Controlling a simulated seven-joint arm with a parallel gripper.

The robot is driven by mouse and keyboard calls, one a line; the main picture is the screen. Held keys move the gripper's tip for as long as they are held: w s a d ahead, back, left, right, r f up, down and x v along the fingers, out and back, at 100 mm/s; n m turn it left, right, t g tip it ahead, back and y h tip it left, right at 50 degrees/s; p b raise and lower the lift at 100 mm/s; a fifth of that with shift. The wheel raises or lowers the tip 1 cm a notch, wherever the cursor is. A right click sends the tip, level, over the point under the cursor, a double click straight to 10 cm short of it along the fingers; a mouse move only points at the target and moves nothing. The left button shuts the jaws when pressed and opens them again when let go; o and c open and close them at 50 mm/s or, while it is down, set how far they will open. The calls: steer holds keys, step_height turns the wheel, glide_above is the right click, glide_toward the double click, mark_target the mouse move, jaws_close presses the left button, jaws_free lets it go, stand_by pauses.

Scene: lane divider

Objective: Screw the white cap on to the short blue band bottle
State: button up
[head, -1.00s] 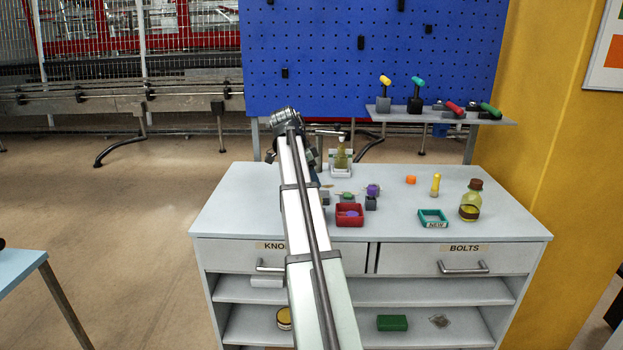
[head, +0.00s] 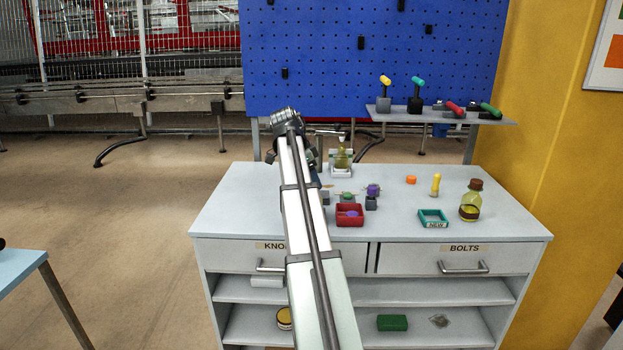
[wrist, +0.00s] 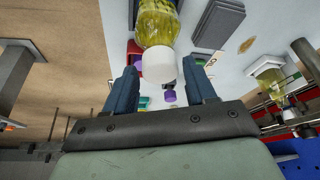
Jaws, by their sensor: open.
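In the wrist view a bottle with yellow-green liquid (wrist: 156,28) has a white cap (wrist: 158,65) at its near end. The cap appears to sit on the bottle's mouth; how tightly cannot be told. A trace of blue shows at the picture's top edge, too little to make out a band. My gripper (wrist: 160,78) is open, with a dark blue finger on each side of the cap and a visible gap to each. In the head view my arm hides this bottle and most of the gripper.
Another yellow-green bottle (head: 342,157) stands in a white holder at the back of the bench. A red tray (head: 350,222), a purple knob (head: 373,190), a teal tray (head: 433,224) and a brown-capped bottle (head: 470,205) stand to the right.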

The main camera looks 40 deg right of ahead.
stand_by(0.3)
steer(key=shift+n+t, duration=0.4)
steer(key=shift+n, duration=0.6)
steer(key=shift+n+t, duration=0.3)
steer(key=shift+n, duration=0.5)
steer(key=shift+s, duration=0.1)
steer(key=shift+a+n, duration=0.1)
steer(key=shift+n, duration=0.3)
steer(key=shift+n+t, duration=0.4)
steer(key=shift+n, duration=0.1)
steer(key=shift+n+t, duration=0.3)
steer(key=shift+n, duration=0.5)
